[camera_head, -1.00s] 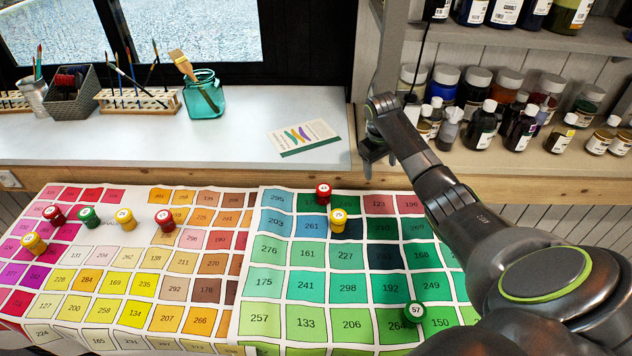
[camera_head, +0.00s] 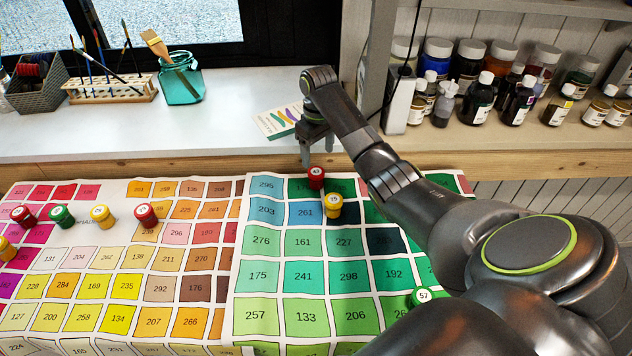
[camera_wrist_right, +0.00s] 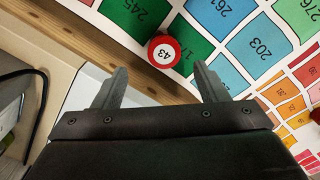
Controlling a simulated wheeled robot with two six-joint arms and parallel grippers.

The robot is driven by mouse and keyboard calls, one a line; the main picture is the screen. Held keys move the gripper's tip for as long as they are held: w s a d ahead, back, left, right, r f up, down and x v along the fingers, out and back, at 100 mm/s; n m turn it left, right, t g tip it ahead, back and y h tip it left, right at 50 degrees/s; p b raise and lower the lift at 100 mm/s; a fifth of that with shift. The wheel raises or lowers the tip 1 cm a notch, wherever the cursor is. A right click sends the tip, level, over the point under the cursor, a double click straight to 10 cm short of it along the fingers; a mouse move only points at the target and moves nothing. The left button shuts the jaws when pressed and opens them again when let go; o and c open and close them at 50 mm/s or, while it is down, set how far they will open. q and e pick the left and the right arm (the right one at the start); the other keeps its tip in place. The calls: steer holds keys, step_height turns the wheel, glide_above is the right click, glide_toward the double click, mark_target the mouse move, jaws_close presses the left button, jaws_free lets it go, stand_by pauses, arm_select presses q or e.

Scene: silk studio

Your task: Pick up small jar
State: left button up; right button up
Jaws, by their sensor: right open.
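Small jars with numbered lids stand on the colour-chart cloth. A red jar marked 43 (camera_head: 316,178) is near the cloth's back edge, with a yellow jar (camera_head: 335,206) just in front of it. My right gripper (camera_head: 313,158) is open and empty, close behind the red jar. In the right wrist view, the red jar (camera_wrist_right: 164,51) shows just beyond the gap between the open fingertips (camera_wrist_right: 160,70), apart from both. A green jar marked 57 (camera_head: 422,296) is partly hidden by my right arm. My left gripper is not in view.
More jars stand at the left: red (camera_head: 23,215), green (camera_head: 61,216), yellow (camera_head: 102,215) and red (camera_head: 146,214). A pale counter (camera_head: 220,125) behind holds a teal jar with a brush (camera_head: 181,82) and a card (camera_head: 281,121). Bottle shelves (camera_head: 560,138) stand at the back right.

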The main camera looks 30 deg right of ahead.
mark_target(317, 172)
step_height(317, 172, down, 3)
steer(key=shift+f, duration=0.1)
steer(key=f, duration=0.4)
steer(key=shift+s+a, duration=0.15)
steer(key=shift+a, duration=0.15)
steer(key=shift+f, duration=0.65)
steer(key=shift+r, duration=0.1)
steer(key=c, duration=1.1)
